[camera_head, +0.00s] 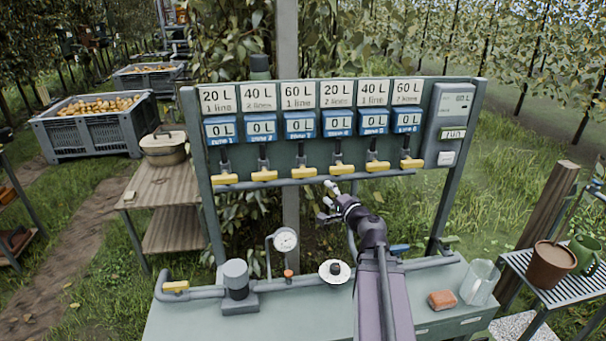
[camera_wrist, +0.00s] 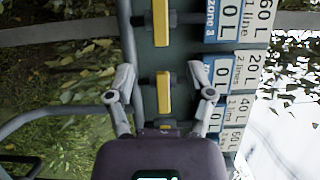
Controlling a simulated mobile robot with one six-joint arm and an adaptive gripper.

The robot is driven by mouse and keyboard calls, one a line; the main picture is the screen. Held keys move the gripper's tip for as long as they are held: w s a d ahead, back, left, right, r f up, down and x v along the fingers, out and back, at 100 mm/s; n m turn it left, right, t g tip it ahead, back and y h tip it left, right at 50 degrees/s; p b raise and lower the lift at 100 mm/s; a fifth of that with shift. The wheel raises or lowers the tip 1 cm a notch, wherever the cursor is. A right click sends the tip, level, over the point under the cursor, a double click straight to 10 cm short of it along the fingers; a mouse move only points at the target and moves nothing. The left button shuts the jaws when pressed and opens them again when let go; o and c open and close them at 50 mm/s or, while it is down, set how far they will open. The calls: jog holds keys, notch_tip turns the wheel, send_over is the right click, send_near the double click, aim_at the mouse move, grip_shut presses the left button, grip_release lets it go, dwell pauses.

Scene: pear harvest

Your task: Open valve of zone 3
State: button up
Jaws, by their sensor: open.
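A panel carries a row of yellow-handled valves along one pipe, each under a blue counter reading 0 L. The zone 3 valve handle (camera_head: 303,172) is third from the left, below the 60 L, 1 line card (camera_head: 298,96). It also shows at the top of the wrist view (camera_wrist: 161,22). All the panel handles lie along the pipe. My gripper (camera_head: 327,201) is open and empty, below and in front of the fourth handle (camera_head: 337,170). In the wrist view, its fingers (camera_wrist: 160,76) appear on either side of that fourth handle (camera_wrist: 163,92); contact is unclear.
A control box (camera_head: 450,112) is at the panel's right. The bench below holds a pressure gauge (camera_head: 285,241), a pump (camera_head: 237,279), a sponge (camera_head: 441,299) and a glass jug (camera_head: 480,282). A wooden side table (camera_head: 165,205) stands left.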

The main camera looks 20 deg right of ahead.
aim_at(306, 175)
jog(key=w, duration=0.4)
jog(key=w+a, duration=0.1)
jog(key=w, duration=0.8)
jog(key=shift+w+a, duration=0.25)
jog(key=shift+w, duration=0.1)
grip_shut()
